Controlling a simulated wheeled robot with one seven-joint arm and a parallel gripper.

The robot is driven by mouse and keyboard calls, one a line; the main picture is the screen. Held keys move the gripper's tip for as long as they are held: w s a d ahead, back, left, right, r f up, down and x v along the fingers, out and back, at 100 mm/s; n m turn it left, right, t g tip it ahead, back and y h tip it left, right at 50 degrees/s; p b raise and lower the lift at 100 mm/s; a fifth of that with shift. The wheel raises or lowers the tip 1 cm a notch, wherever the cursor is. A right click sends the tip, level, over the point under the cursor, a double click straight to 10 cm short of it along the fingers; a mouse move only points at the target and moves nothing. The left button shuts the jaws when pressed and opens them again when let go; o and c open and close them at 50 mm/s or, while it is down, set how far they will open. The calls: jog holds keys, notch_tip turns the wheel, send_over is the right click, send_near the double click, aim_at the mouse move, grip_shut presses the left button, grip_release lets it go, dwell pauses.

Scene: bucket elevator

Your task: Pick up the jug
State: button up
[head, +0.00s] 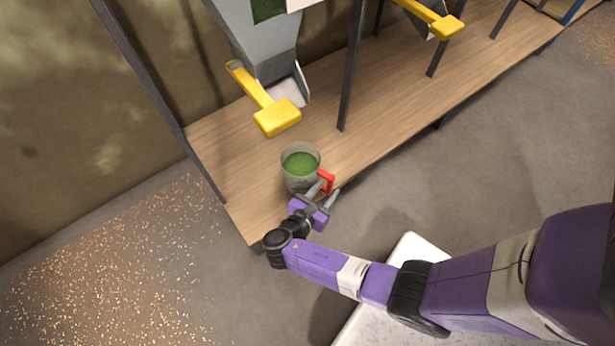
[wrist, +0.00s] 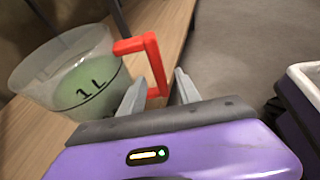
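The jug (head: 300,170) is a clear container with a red handle (head: 326,181) and green contents. It stands upright on the wooden shelf near the front edge. In the wrist view the jug (wrist: 75,75) is marked "1 L" and its red handle (wrist: 152,62) points toward my gripper. My gripper (head: 328,187) is at the handle, on the jug's near right side. In the wrist view my gripper (wrist: 158,88) has its two fingers apart, with the lower part of the handle between them. I cannot tell whether either finger touches the handle.
A grey hopper chute with a yellow lever (head: 277,117) is above and behind the jug. Another yellow lever (head: 446,27) is farther right. Dark posts (head: 350,75) rise from the wooden shelf (head: 400,100). Grain (head: 130,270) is scattered on the floor at left.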

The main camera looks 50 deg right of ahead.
jog(key=b+x, duration=0.1)
jog(key=x, duration=0.1)
jog(key=b+x, duration=0.1)
jog(key=x, duration=0.1)
jog(key=shift+s+d+f, duration=0.1)
jog(key=shift+d+f, duration=0.1)
jog(key=shift+f, duration=0.1)
jog(key=shift+d+f+b, duration=0.1)
jog(key=shift+d+b, duration=0.2)
jog(key=shift+d, duration=0.15)
grip_shut()
dwell(0.6)
